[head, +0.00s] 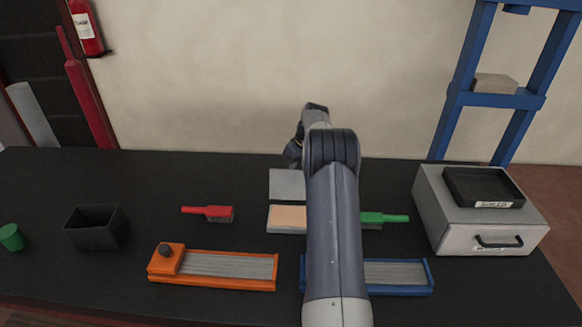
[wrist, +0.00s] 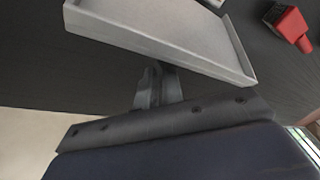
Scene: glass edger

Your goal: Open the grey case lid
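The grey case (head: 270,226) stands mid-table with a peach-coloured pad showing inside it, so it is open. Its grey lid (head: 287,184) stands raised at the back edge; its exact angle is hard to tell. My arm hides the right side of both. In the wrist view the lid (wrist: 160,30) is a large pale panel with a raised rim. My gripper (wrist: 158,88) is close to the lid's edge, with its fingers together and nothing seen between them. Whether it touches the lid is unclear. In the head view the fingertips are hidden.
A red brush (head: 208,212) lies left of the case, and a green-handled brush (head: 385,218) lies right. An orange tray (head: 213,284) and a blue tray (head: 400,291) are in front. A black bin (head: 97,228) stands left; a grey drawer box (head: 480,235) stands right.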

